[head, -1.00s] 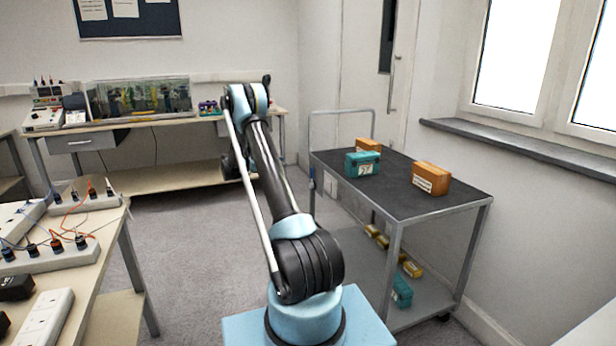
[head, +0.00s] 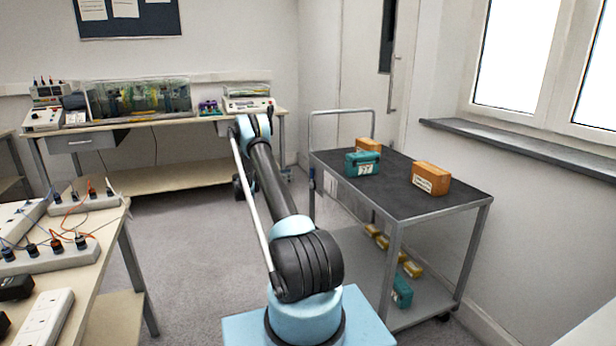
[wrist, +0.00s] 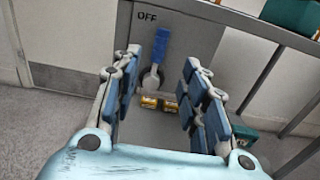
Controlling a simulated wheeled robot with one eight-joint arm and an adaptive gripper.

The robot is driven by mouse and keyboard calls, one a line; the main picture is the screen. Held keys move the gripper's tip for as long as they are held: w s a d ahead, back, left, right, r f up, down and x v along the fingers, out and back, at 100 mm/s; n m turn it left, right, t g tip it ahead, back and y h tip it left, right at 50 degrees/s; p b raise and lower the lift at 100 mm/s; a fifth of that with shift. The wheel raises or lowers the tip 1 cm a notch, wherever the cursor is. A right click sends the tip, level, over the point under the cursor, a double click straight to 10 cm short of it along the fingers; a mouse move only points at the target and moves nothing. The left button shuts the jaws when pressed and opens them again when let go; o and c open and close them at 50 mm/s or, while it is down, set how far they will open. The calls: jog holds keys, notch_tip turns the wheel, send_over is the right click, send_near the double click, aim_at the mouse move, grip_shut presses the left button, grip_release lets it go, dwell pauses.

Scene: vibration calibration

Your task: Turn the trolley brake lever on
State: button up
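The trolley (head: 478,203) stands right of centre in the head view, its push handle at the far left end. In the wrist view the blue-handled brake lever (wrist: 160,46) is on a grey plate (wrist: 198,42). Its handle points up, beside the word OFF (wrist: 149,18). My gripper (wrist: 163,68) is open and empty. Its fingers show to the left and right of the lever, with a gap on each side. I cannot tell how far the fingertips are from the plate. In the head view my arm mostly hides the gripper.
Teal (head: 362,163) and orange boxes (head: 431,178) stand on the trolley top, with several yellow and teal boxes on its lower shelf. A bench with sockets (head: 112,250) is at the left. A long bench (head: 150,125) lines the back wall. Floor between is clear.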

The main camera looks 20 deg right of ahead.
aim_at(312, 178)
jog(key=d, duration=1.1)
jog(key=shift+w+d, duration=0.2)
